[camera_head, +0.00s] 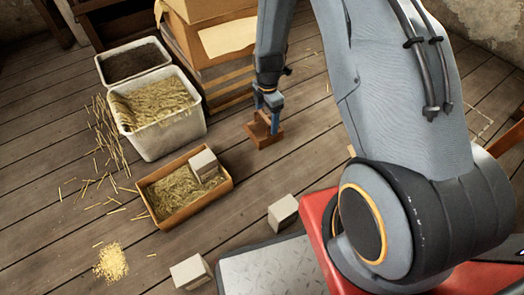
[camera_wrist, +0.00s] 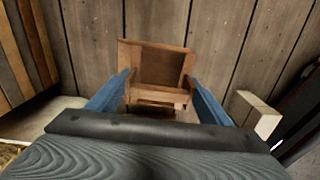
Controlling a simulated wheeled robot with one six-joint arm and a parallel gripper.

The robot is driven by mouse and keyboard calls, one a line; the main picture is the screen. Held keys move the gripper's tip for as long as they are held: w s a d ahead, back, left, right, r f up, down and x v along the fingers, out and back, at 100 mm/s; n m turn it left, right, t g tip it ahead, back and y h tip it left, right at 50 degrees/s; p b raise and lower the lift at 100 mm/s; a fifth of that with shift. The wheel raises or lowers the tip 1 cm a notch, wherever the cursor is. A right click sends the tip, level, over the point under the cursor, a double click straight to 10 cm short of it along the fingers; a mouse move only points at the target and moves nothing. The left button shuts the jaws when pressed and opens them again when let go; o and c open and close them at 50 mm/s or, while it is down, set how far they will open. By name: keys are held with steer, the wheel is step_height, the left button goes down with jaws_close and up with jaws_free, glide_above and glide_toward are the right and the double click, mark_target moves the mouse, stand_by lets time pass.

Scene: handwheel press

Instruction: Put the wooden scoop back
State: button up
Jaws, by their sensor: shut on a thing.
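The wooden scoop (camera_head: 266,135) is a reddish-brown, open box-like piece at the upper middle of the head view. My gripper (camera_head: 269,100) points down at it and is shut on its upright part. In the wrist view the scoop (camera_wrist: 157,66) lies between and just ahead of the two blue fingers of my gripper (camera_wrist: 158,92), with its open tray facing away from the wrist. The scoop is at or close above the plank floor; I cannot tell whether it touches.
A wooden tray (camera_head: 160,219) holds straw and a pale block (camera_head: 204,164). White bins (camera_head: 151,145) of straw and dark material stand behind it, beside stacked boxes (camera_head: 213,75). Pale blocks (camera_head: 283,213) and a grain pile (camera_head: 111,262) lie on the floor.

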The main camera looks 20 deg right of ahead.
mark_target(259, 130)
steer(key=shift+w+f+n, duration=0.15)
steer(key=shift+f+n, duration=0.25)
steer(key=shift+f, duration=0.35)
step_height(259, 130, down, 9)
steer(key=b, duration=0.5)
steer(key=shift+f, duration=0.1)
steer(key=shift+f, duration=0.15)
steer(key=o, duration=1)
steer(key=shift+o, duration=0.2)
